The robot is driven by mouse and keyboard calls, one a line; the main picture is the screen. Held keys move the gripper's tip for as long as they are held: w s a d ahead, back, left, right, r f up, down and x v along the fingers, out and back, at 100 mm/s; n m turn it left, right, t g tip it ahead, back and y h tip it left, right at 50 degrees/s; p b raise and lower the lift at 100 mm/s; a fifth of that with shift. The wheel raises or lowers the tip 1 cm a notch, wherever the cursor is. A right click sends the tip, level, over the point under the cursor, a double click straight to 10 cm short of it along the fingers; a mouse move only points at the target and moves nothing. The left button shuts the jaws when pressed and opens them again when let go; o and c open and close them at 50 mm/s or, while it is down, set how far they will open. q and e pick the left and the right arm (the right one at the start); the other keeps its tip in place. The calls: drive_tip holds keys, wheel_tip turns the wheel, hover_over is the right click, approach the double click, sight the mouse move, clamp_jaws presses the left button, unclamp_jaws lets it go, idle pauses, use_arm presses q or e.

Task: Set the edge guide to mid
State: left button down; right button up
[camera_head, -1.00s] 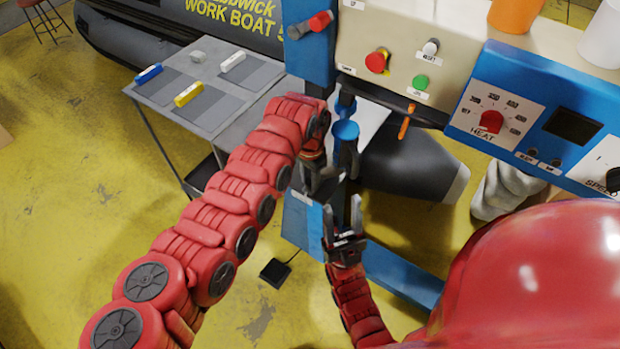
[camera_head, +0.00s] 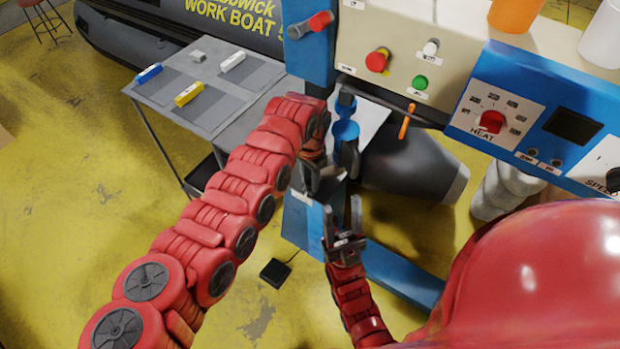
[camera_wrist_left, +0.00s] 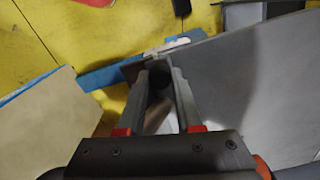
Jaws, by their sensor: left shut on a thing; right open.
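My left gripper (camera_head: 322,182) is low beside the blue machine column, just below the blue rollers (camera_head: 345,132). In the left wrist view its fingers (camera_wrist_left: 160,92) are closed around a dark rounded part (camera_wrist_left: 158,80). This part may belong to the edge guide, but I cannot tell for sure. The guide's setting marks are not readable. My right gripper (camera_head: 343,226) is open and empty, pointing up just below and right of the left one.
The control panel (camera_head: 455,50) with red, white and green buttons is above, and the heat panel (camera_head: 497,115) is to its right. A grey table (camera_head: 212,105) with small coloured blocks stands left. A black pedal (camera_head: 276,272) lies on the yellow floor. An orange handle (camera_head: 407,121) hangs below the panel.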

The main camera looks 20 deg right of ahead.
use_arm(q)
drive_tip(key=shift+w, duration=0.1)
drive_tip(key=shift+w+a+f+b, duration=0.2)
drive_tip(key=shift+w+a+b, duration=0.15)
drive_tip(key=shift+b, duration=0.75)
drive_tip(key=shift+w+a+r, duration=0.1)
drive_tip(key=shift+w+r, duration=0.05)
drive_tip(key=shift+w, duration=0.1)
drive_tip(key=shift+w+a+r, duration=0.1)
drive_tip(key=shift+r, duration=0.05)
drive_tip(key=c, duration=0.6)
unclamp_jaws()
wheel_tip(320, 180, up, 17)
drive_tip(key=b, duration=0.4)
drive_tip(key=shift+r+b, duration=0.15)
drive_tip(key=shift+b, duration=0.25)
